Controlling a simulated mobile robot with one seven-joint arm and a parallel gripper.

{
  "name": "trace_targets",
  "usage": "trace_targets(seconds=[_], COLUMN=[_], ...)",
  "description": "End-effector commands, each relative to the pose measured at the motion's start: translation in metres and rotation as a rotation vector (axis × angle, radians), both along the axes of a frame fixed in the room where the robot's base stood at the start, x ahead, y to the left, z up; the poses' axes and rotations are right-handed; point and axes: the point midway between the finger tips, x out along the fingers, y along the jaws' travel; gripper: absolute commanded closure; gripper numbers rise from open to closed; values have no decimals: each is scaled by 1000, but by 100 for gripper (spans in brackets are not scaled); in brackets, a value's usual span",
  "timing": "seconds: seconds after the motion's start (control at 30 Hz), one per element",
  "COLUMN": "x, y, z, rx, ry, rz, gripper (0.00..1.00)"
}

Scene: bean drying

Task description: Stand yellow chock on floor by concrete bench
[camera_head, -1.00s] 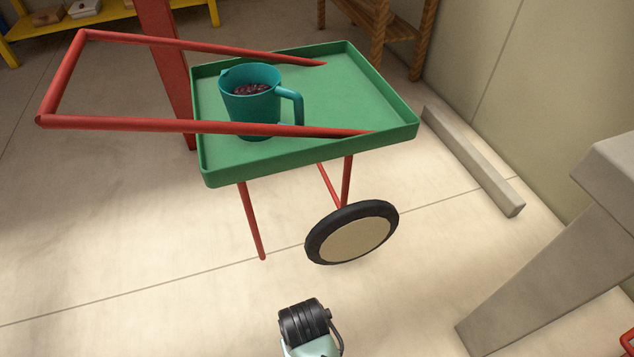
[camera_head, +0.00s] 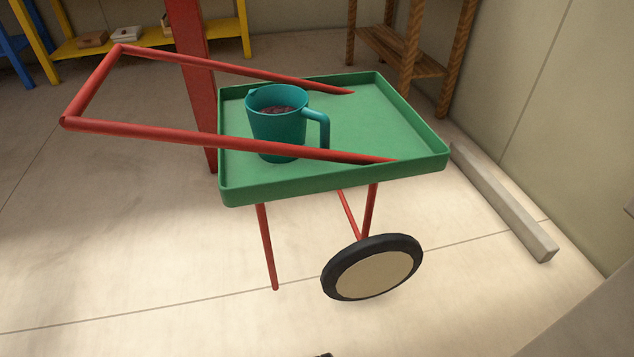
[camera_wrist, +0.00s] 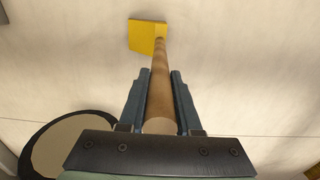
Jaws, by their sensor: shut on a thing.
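The yellow chock (camera_wrist: 147,36) shows in the wrist view at the far end of a round wooden handle (camera_wrist: 160,95). My gripper (camera_wrist: 158,78) is shut on this handle, with one finger on each side. The chock is beyond the fingertips, over the pale floor; I cannot tell whether it touches the floor. Grey concrete parts at the lower right edge of the head view, seemingly the concrete bench (camera_head: 595,322), are mostly cut off.
A green cart (camera_head: 385,125) with red handles carries a teal jug (camera_head: 272,125) of beans. Its black-rimmed wheel (camera_head: 372,268) also shows in the wrist view (camera_wrist: 68,145). A grey beam (camera_head: 505,205) lies along the wall. The front floor is clear.

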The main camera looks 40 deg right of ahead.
Motion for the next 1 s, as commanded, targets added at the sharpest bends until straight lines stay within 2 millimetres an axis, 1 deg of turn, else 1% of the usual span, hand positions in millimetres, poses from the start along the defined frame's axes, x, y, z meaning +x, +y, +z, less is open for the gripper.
trace_targets(seconds=[0.03,0.07,0.2,0.23,0.47,0.57,0.67,1.0], x=[1,0,0,0,0,0,0,0], y=[-1,0,0,0,0,0,0,0], z=[0,-2,-2,-2,-2,2,15,88], rx=[-2,0,0,0,1,0,0,-1], ry=[-3,0,0,0,1,0,0,-1], rz=[0,0,0,0,0,0,0,1], gripper=[100,66,41,38,38,38,38,38])
